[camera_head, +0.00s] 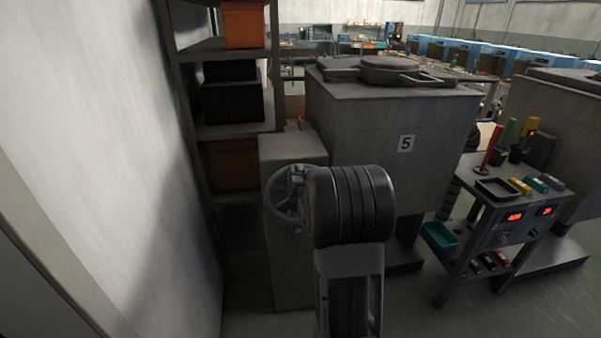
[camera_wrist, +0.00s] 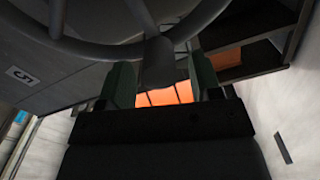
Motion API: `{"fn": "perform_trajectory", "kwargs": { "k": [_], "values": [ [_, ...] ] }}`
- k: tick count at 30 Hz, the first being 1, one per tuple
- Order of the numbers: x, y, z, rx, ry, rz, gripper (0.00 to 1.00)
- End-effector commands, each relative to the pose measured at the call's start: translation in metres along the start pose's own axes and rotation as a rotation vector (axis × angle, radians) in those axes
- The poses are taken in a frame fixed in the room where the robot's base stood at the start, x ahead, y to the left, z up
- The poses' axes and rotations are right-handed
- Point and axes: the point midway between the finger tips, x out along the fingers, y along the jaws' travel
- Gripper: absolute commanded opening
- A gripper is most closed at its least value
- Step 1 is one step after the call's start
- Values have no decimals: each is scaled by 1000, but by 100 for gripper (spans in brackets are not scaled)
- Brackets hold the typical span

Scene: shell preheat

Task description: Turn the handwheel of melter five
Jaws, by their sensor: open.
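Melter five (camera_head: 350,125) is a grey box with a "5" plate (camera_head: 406,143) on its front. Its grey handwheel (camera_head: 271,203) is on the lower cabinet at its left, partly hidden behind my arm. In the wrist view the handwheel rim (camera_wrist: 95,51) curves across the top, with spokes running up from it. My gripper (camera_wrist: 160,72) is open, with its two fingers on either side of a grey part of the wheel. I cannot tell whether the fingers touch it.
A shelf rack (camera_head: 186,110) with black and orange bins stands close at the left, beside a pale wall (camera_head: 95,140). A small instrument cart (camera_head: 480,215) with trays and red displays stands at the right. Grey floor (camera_head: 400,310) is open in front.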

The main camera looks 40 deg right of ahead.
Motion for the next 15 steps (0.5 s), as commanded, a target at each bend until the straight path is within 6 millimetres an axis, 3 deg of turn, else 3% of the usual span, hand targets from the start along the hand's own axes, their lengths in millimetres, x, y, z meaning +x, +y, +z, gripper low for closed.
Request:
{"fn": "perform_trajectory", "kwargs": {
  "k": [11,15],
  "values": [
    [4,0,0,0,0,0,58],
    [4,0,0,0,0,0,46]
  ]
}}
